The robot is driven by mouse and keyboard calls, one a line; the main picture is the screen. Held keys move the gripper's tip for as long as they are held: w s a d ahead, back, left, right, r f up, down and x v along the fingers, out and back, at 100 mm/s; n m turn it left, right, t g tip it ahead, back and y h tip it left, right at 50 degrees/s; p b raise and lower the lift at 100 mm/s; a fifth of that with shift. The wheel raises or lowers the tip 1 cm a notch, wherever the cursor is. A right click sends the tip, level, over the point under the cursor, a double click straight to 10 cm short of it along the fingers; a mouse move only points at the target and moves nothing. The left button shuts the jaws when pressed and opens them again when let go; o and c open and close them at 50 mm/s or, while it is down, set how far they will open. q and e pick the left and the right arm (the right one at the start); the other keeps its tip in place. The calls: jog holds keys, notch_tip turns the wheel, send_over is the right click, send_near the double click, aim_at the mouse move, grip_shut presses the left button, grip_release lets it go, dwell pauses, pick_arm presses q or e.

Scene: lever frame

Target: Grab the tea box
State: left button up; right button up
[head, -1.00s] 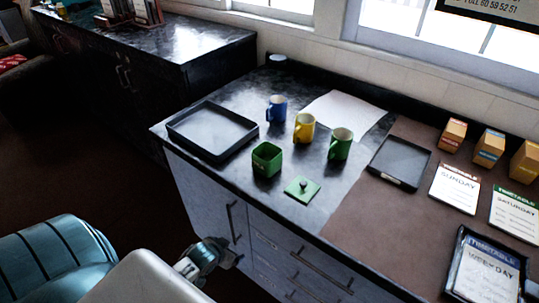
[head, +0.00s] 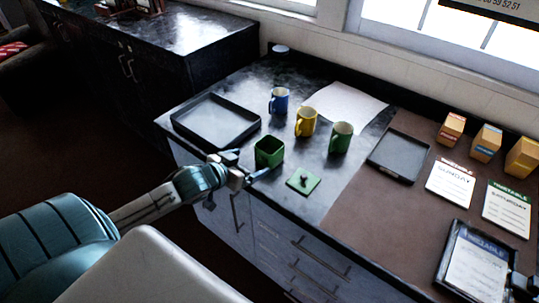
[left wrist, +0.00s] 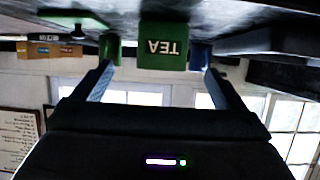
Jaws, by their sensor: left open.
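The tea box (head: 269,151) is a green, open-topped square box on the dark counter near its front edge. In the left wrist view it appears upside down, with its TEA label (left wrist: 163,46) facing the camera. My left gripper (head: 254,166) is open, just in front of the box at the counter's edge. In the left wrist view the box shows between and beyond the open fingers (left wrist: 158,68); they seem not to touch it. A green square lid (head: 303,181) with a dark knob lies to the right of the box. A dark part, seemingly of my right gripper (head: 522,286), shows at the lower right edge.
Blue (head: 279,100), yellow (head: 306,121) and green (head: 340,138) mugs stand behind the box. A black tray (head: 177,127) lies to its left. A smaller tray (head: 398,158), cards and small orange boxes (head: 487,143) sit on the brown mat (head: 350,215).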

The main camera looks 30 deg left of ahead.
aim_at(262, 154)
pick_arm(q)
jog(key=shift+w+a+r, duration=0.1)
jog(key=shift+w+r, duration=0.15)
jog(key=shift+w, duration=0.15)
jog(key=shift+w+f, duration=0.1)
jog(key=shift+w, duration=0.25)
jog(key=x, duration=0.4)
jog(key=shift+w, duration=0.15)
jog(key=p+x, duration=0.1)
jog(key=x, duration=0.4)
jog(key=shift+p, duration=0.4)
jog(key=shift+w+f, duration=0.15)
jog(key=shift+w, duration=0.1)
pick_arm(e)
jog(key=shift+a+r, duration=0.1)
jog(key=shift+r, duration=0.8)
pick_arm(q)
jog(key=shift+s, duration=0.1)
jog(key=shift+c, duration=0.4)
